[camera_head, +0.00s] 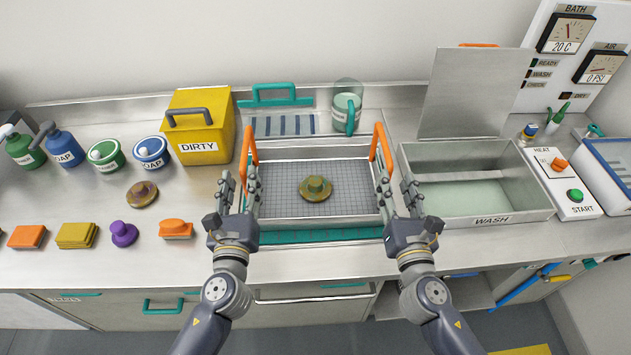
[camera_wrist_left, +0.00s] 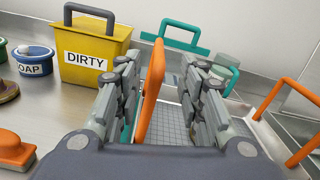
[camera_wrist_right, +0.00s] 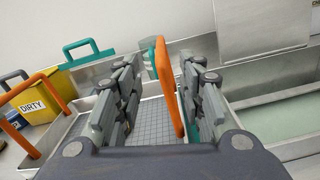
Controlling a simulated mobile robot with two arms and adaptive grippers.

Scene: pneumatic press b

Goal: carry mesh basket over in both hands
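The mesh basket (camera_head: 285,206) stands on the counter in the head view, with a grey grid floor and an orange handle at each side. A brown-green knobbed part (camera_head: 316,188) lies in it. My left gripper (camera_head: 238,186) is at the left handle (camera_head: 250,145); in the left wrist view this handle (camera_wrist_left: 151,95) stands between the spread fingers, with gaps beside it. My right gripper (camera_head: 398,188) is at the right handle (camera_head: 382,150); in the right wrist view this handle (camera_wrist_right: 166,90) stands between spread fingers, closer to the right one. Both grippers are open.
The wash tank (camera_head: 490,219), lid (camera_head: 470,95) raised, stands right of the basket. A control box (camera_head: 570,183) is beyond it. A yellow DIRTY bin (camera_head: 205,130), soap tubs (camera_head: 150,152), sponges (camera_head: 77,235) and a loose knobbed part (camera_head: 142,194) are on the left. A jug (camera_head: 346,108) stands behind.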

